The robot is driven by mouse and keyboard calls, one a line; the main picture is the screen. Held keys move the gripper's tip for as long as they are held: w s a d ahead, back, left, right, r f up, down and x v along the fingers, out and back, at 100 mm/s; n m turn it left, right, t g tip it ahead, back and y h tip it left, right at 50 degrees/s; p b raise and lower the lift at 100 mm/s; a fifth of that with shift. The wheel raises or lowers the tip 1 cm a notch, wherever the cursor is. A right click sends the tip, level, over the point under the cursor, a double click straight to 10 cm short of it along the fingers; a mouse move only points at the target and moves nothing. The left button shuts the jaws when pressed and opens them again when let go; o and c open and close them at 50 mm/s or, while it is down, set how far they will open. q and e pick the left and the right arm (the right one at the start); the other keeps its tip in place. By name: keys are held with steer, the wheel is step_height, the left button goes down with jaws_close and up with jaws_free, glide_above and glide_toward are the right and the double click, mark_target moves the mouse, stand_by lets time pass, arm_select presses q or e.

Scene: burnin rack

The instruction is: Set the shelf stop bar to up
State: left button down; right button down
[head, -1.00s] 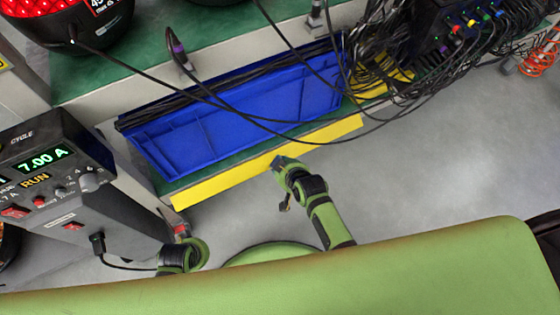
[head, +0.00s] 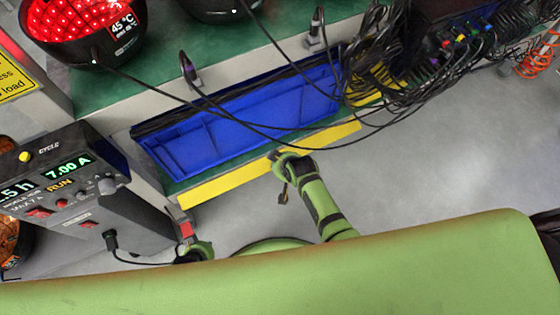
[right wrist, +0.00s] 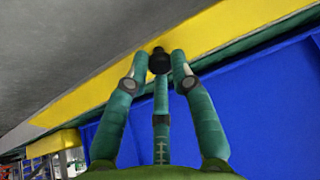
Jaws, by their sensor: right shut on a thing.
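The shelf stop bar is a long yellow bar (head: 225,185) along the front edge of the shelf, in front of a blue bin. It crosses the right wrist view (right wrist: 75,98) diagonally, with a black knob (right wrist: 159,61) on it. My right gripper (head: 277,157) is at the middle of the bar. In the right wrist view its fingers (right wrist: 159,65) are closed around the knob. My left gripper (head: 187,232) is low at the left, below the bar's left end and apart from it; its fingers are not clear.
The blue bin (head: 205,150) lies behind the bar. Black cables hang across it from the shelf above and bunch at the right. A control box (head: 65,180) with a lit display stands at the left. Grey floor (head: 420,150) is open to the right of my right arm.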

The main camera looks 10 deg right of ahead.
steer(key=shift+w+a+r, duration=0.1)
steer(key=shift+w+r, duration=0.2)
steer(key=shift+w, duration=0.05)
steer(key=c, duration=1.1)
jaws_free()
steer(key=shift+o, duration=0.2)
steer(key=shift+s+f, duration=0.1)
steer(key=shift+f, duration=0.05)
steer(key=shift+s, duration=0.1)
steer(key=v, duration=1.2)
